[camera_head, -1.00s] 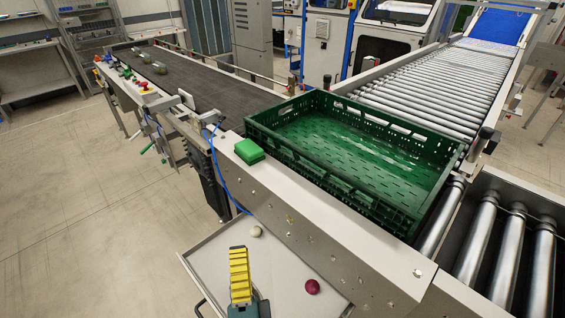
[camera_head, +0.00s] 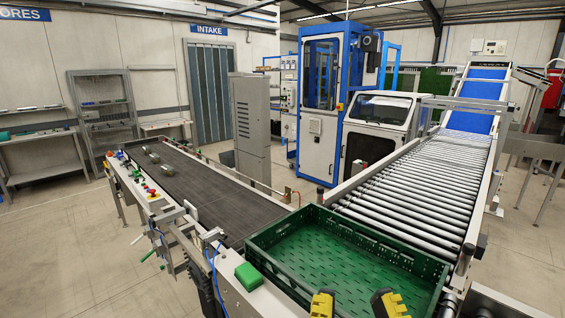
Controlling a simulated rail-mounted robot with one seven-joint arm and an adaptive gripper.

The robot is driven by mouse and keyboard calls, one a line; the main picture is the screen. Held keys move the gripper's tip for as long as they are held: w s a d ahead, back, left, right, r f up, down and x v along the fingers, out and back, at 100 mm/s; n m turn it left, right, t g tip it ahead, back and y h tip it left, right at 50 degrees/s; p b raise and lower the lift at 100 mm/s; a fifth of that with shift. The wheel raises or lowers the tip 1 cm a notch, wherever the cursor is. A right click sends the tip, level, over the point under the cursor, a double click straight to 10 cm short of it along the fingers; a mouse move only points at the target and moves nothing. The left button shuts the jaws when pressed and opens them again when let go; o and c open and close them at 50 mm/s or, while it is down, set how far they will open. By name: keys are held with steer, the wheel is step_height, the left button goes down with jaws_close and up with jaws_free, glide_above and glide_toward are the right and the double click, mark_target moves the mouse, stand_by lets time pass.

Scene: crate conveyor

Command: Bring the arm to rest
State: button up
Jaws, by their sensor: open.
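My gripper (camera_head: 355,304) shows at the bottom edge of the head view. Its two yellow-padded fingers are spread apart with nothing visible between them. Both fingers appear in front of the green crate (camera_head: 385,245); I cannot tell their height above it. The rest of my arm is below the picture. The crate sits at the near end of the roller conveyor, its inside bare where it shows, its near part cut off by the frame.
A dark belt (camera_head: 200,185) with several small items runs off to the left. The roller conveyor (camera_head: 425,190) runs back to a blue incline (camera_head: 480,105). Open floor lies at left.

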step_height(320, 180, up, 28)
steer(key=p, duration=2.4)
steer(key=shift+f, duration=0.2)
